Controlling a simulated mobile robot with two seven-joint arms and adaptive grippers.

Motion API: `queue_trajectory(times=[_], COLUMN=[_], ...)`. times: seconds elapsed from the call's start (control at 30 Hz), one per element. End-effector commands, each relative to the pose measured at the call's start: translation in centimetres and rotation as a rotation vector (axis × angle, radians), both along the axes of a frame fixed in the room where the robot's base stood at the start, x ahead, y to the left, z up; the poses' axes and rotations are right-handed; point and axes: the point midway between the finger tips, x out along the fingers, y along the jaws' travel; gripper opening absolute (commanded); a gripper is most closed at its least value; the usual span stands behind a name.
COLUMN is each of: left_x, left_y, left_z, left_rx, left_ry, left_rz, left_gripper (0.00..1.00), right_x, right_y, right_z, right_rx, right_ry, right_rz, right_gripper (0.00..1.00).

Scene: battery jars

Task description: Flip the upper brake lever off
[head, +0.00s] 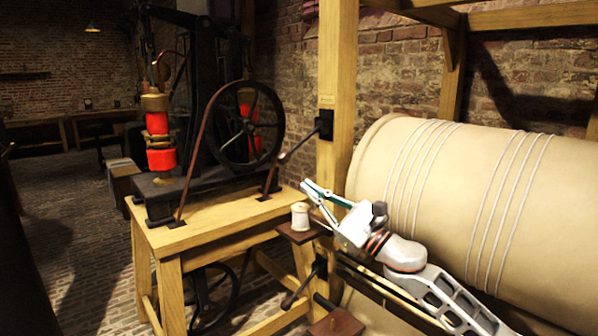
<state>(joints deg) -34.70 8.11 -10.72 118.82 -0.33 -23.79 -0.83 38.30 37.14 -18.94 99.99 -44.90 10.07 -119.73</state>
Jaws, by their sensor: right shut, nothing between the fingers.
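The upper brake lever (298,146) is a dark rod with a rounded end. It slants down and left from a black bracket (325,125) on the wooden post (337,80). My right gripper (308,190) is below and slightly right of the lever's free end, apart from it in the picture. Its fingers point up and left, shut and empty. A second, lower lever (300,290) slants down and left from another black bracket (320,265) lower down. My left gripper is out of view.
A white spool (300,216) stands on a small wooden shelf (302,236) just under my right gripper's fingers. A large cream drum (470,190) fills the right side. A wooden table (195,232) carries a machine with a black wheel (242,125). Brick floor is open at left.

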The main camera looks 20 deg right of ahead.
Motion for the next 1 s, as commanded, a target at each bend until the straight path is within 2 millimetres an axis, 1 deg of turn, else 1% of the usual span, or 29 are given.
queue_trajectory(times=[0.03,0.1,0.2,0.33,0.5,0.83,1.0], left_x=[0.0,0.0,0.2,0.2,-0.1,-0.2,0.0], left_y=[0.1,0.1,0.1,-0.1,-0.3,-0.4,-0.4], left_z=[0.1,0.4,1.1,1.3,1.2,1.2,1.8], left_rx=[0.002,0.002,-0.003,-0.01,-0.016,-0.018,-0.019], left_ry=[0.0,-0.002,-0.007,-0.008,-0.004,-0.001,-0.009], left_rz=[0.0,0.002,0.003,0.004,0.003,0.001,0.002], left_gripper=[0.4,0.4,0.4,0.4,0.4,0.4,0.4], right_x=[0.7,1.3,1.4,1.6,1.8,1.8,1.6], right_y=[0.5,1.1,1.8,2.5,2.8,2.8,3.1], right_z=[0.8,1.6,3.1,3.9,4.0,3.9,4.4], right_rx=[0.003,0.001,0.0,0.0,0.0,0.002,0.025], right_ry=[-0.003,-0.005,-0.007,-0.004,0.001,0.002,0.009], right_rz=[0.001,0.002,0.001,0.001,0.001,0.001,0.001], right_gripper=[0.0,0.0,0.0,0.0,0.0,0.0,0.0])
